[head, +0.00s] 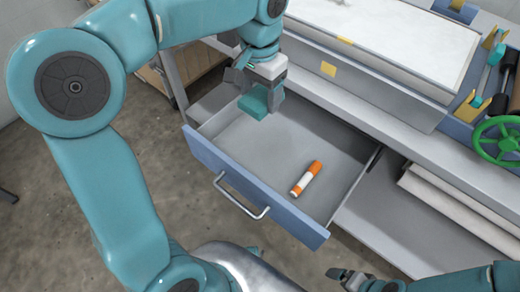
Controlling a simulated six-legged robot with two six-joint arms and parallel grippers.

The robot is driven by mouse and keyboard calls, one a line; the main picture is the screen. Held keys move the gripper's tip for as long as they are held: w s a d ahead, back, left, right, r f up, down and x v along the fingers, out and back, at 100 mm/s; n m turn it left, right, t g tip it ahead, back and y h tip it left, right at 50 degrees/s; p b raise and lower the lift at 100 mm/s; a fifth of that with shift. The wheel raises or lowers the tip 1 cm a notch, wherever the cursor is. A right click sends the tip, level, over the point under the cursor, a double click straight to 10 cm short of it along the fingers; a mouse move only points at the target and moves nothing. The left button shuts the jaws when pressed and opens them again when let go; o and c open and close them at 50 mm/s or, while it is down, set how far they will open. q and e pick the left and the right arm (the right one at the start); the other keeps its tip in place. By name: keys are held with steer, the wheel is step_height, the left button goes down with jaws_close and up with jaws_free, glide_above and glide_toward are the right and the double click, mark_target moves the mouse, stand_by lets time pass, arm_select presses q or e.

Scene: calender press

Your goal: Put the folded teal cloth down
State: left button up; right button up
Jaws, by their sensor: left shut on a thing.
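The folded teal cloth (256,103) is a small block between the fingers of my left gripper (261,92). The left gripper is shut on it and points downward, above the far left part of an open drawer (242,190). The fingers hide part of the cloth. My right gripper (347,279) is at the bottom edge of the head view, in front of the drawer and to its right. Whether its fingers are open or shut is unclear.
An orange and white tube (307,179) lies in the drawer; the rest of its floor looks bare. The drawer's metal handle (240,199) juts forward. Behind is the press with a pale flat top (385,40). A green handwheel (498,139) and tools are at right.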

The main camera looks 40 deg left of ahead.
mark_target(261, 152)
arm_select(q)
step_height(261, 152, down, 19)
steer(key=b, duration=0.3)
steer(key=shift+w+d+f+b, duration=0.1)
steer(key=shift+d+b, duration=0.05)
steer(key=shift+b, duration=0.2)
steer(key=shift+f, duration=0.15)
steer(key=o, duration=1)
steer(key=shift+r, duration=0.6)
step_height(261, 152, up, 11)
steer(key=p, duration=0.2)
steer(key=shift+r+p, duration=0.15)
steer(key=shift+p, duration=0.15)
